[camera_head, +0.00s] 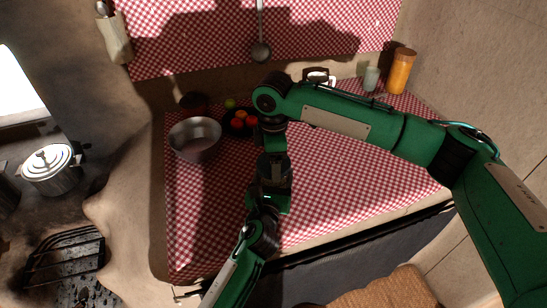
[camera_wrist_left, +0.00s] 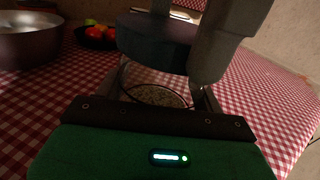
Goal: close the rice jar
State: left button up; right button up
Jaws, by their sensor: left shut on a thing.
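The rice jar (camera_wrist_left: 155,95) is clear glass with pale grains inside, and its mouth looks uncovered in the left wrist view. My left gripper (camera_wrist_left: 155,100) is shut on the jar, with a finger on each side. A dark, round, lid-like piece (camera_wrist_left: 155,42) hangs over the jar, tilted in this view. A grey part of my right gripper (camera_wrist_left: 225,45) is beside it. In the head view my right gripper (camera_head: 274,172) comes down from above, just beyond my left gripper (camera_head: 268,198). There the jar is hidden, and the right fingertips cannot be made out.
A metal bowl (camera_head: 196,138) and a dark dish of red and orange produce (camera_head: 240,122) stand left of the grippers. An orange jar (camera_head: 400,72) and a pale cup (camera_head: 371,78) stand at the back right. The checked cloth (camera_head: 340,180) is clear at right.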

pick_arm(q)
jog(key=shift+f, duration=0.1)
pick_arm(e)
jog(key=m, duration=1.1)
jog(key=o, duration=1.1)
jog(key=shift+r, duration=2.25)
